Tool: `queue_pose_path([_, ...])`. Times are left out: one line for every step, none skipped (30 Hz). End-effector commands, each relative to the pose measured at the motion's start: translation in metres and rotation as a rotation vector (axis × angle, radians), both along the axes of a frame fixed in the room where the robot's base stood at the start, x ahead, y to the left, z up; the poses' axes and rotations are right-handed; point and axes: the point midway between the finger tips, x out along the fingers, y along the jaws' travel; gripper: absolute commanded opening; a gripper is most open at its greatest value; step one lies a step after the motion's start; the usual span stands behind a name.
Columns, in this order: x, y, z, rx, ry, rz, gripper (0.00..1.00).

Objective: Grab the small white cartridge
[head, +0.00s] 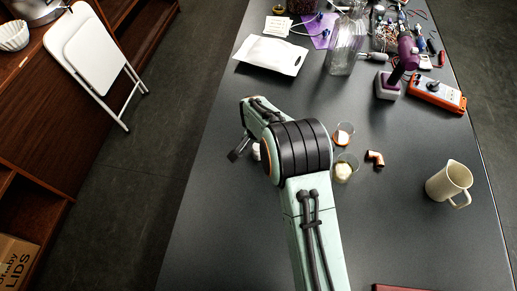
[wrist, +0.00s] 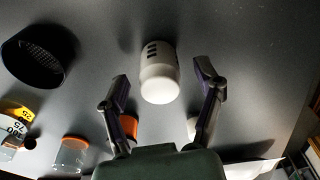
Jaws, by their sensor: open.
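The small white cartridge (wrist: 159,74) stands out in the wrist view, with dark slots on its side and a rounded white end towards me. My gripper (wrist: 162,84) is open, with one finger on each side of the cartridge and a visible gap to both fingers. In the head view, my gripper (head: 239,149) is partly hidden by my arm. A small white patch (head: 256,151) shows beside my wrist there, mostly covered; it may be the cartridge.
A black mesh-bottomed cup (wrist: 38,56) lies left in the wrist view. Two small clear cups (head: 344,134) (head: 346,168), a copper elbow (head: 375,158) and a cream pitcher (head: 449,183) stand right of my arm. A white pouch (head: 270,55) lies farther back. The table left of my gripper is clear.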

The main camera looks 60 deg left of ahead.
Motion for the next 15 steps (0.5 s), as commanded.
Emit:
queue_pose_path([0.0002, 0.0003, -0.0020, 0.001, -0.001, 0.000, 0.67])
queue_pose_path([0.0004, 0.0004, -0.0026, 0.001, -0.001, 0.000, 0.67])
queue_pose_path([0.0004, 0.0004, -0.0029, 0.001, 0.000, 0.000, 0.67])
queue_pose_path([0.0005, 0.0003, -0.0029, 0.001, 0.000, 0.000, 0.67])
queue_pose_path([0.0005, 0.0003, -0.0029, 0.001, 0.000, 0.000, 0.67])
queue_pose_path([0.0004, 0.0003, -0.0028, 0.001, 0.000, 0.000, 0.67])
queue_pose_path([0.0005, 0.0002, -0.0027, 0.001, -0.001, 0.000, 0.67])
queue_pose_path([0.0005, 0.0002, -0.0027, 0.001, -0.001, 0.000, 0.67])
queue_pose_path([0.0005, 0.0002, -0.0026, 0.001, -0.001, 0.000, 0.55])
queue_pose_path([0.0005, 0.0002, -0.0026, 0.000, 0.000, -0.001, 0.45])
queue_pose_path([0.0005, 0.0001, -0.0026, 0.000, 0.000, -0.001, 0.36])
queue_pose_path([0.0004, 0.0001, -0.0025, 0.000, 0.000, -0.001, 0.23])
queue_pose_path([0.0004, 0.0001, -0.0025, 0.000, 0.000, -0.001, 0.14])
queue_pose_path([0.0004, 0.0001, -0.0025, 0.000, 0.000, -0.001, 0.05])
queue_pose_path([0.0005, 0.0000, -0.0026, 0.000, 0.000, -0.001, 0.00])
